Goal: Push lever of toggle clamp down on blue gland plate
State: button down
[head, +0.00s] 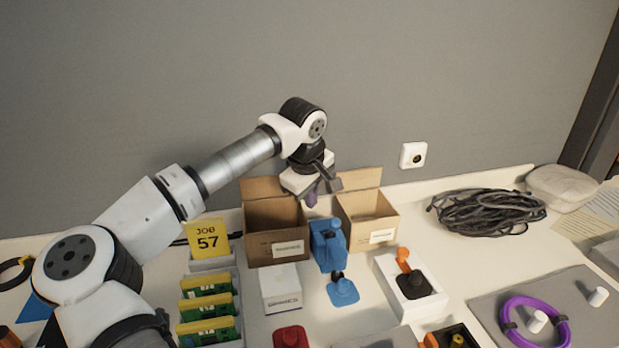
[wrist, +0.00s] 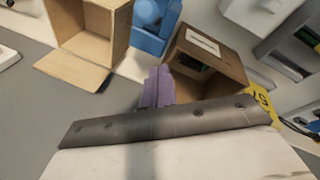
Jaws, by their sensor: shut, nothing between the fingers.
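A blue plate (head: 343,293) lies on the table in front of the gap between two cartons, with a short dark upright part on it. I cannot make out a toggle clamp lever clearly there. A larger blue body (head: 327,245) stands right behind the plate; it also shows between the cartons in the wrist view (wrist: 150,18). I cannot tell whether the two are joined. My gripper (head: 311,198) is shut and empty, its purple fingers pointing down above and behind the blue body, near the cartons' open tops. The fingers (wrist: 157,88) also show in the wrist view.
Open cartons stand left (head: 277,252) and right (head: 368,234) of the blue body. A white box (head: 281,288), a black plate with an orange handle (head: 412,284), a red part (head: 290,337) and a cable coil (head: 488,211) are around. A wall rises behind.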

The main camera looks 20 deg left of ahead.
aim_at(332, 228)
jog(key=d, duration=0.1)
jog(key=d+f, duration=0.1)
jog(key=s+d, duration=0.1)
jog(key=shift+d+f+p, duration=0.3)
jog(key=shift+f+p, duration=0.05)
jog(key=shift+p, duration=0.05)
